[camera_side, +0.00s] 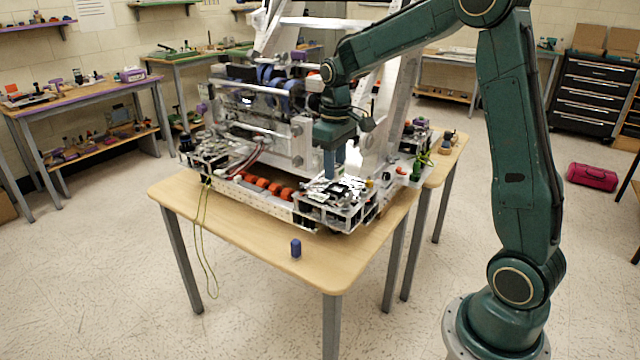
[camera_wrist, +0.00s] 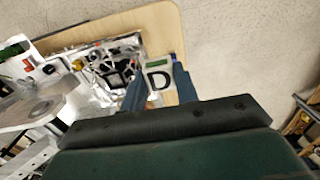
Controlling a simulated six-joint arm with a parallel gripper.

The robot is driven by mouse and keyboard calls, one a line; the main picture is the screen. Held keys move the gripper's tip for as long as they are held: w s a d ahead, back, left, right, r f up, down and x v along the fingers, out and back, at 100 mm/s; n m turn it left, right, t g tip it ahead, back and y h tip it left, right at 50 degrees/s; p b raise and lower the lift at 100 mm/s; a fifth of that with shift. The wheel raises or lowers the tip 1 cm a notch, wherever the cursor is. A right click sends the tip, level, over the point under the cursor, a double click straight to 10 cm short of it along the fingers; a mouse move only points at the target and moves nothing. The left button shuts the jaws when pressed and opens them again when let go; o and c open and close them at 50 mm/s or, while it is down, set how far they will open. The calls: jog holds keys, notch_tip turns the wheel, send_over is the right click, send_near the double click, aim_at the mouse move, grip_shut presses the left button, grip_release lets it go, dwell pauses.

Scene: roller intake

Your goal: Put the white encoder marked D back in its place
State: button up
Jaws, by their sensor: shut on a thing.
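The white encoder marked D (camera_wrist: 159,77) shows in the wrist view between the two blue fingers of my gripper (camera_wrist: 160,88), which is shut on it. A green strip and a small blue patch show along its far edge. In the side view my gripper (camera_side: 330,165) points down over the near right corner module (camera_side: 335,206) of the metal robot frame. The encoder cannot be made out in the side view. In the wrist view the module (camera_wrist: 108,68) lies just left of the encoder. Whether the encoder touches it I cannot tell.
The robot frame (camera_side: 262,140) stands on a wooden table (camera_side: 240,232), with orange rollers (camera_side: 262,184) along its front. A blue cylinder (camera_side: 296,248) stands near the table's front edge. The tabletop around that cylinder is clear. A metal plate with a round hole (camera_wrist: 40,108) is at left in the wrist view.

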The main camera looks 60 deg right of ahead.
jog(key=w+d, duration=0.7)
jog(key=d, duration=0.5)
send_over(338, 190)
jog(key=shift+w+f, duration=0.1)
jog(key=shift+f, duration=2.55)
jog(key=shift+f, duration=0.15)
jog(key=shift+f, duration=2.8)
jog(key=shift+f, duration=1.2)
jog(key=shift+r, duration=0.15)
jog(key=shift+r, duration=0.65)
